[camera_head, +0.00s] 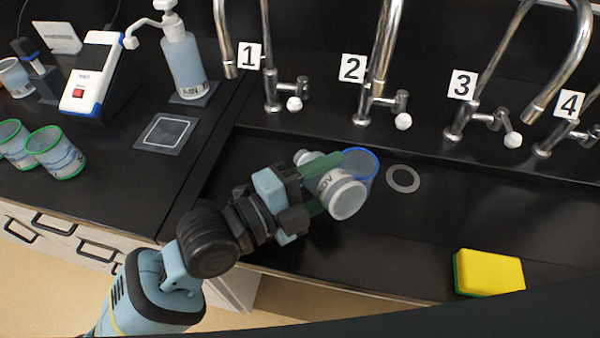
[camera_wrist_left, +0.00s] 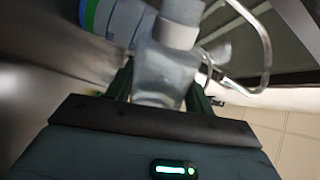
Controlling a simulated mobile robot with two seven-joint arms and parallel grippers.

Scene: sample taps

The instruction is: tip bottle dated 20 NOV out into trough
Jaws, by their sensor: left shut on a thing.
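My left gripper (camera_head: 323,184) is shut on a pale, translucent bottle (camera_head: 333,190) above the black trough (camera_head: 375,248). The bottle is strongly tilted, with one round whitish end facing the head camera. My right gripper is not in view.
Several curved metal taps stand along the back, numbered 1 (camera_head: 249,56) to 4. A pale drain ring (camera_head: 403,179) lies right of the bottle. A yellow sponge (camera_head: 489,272) sits front right. Green-rimmed cups (camera_head: 57,153), a meter (camera_head: 91,74) and a pump bottle (camera_head: 184,64) occupy the left counter.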

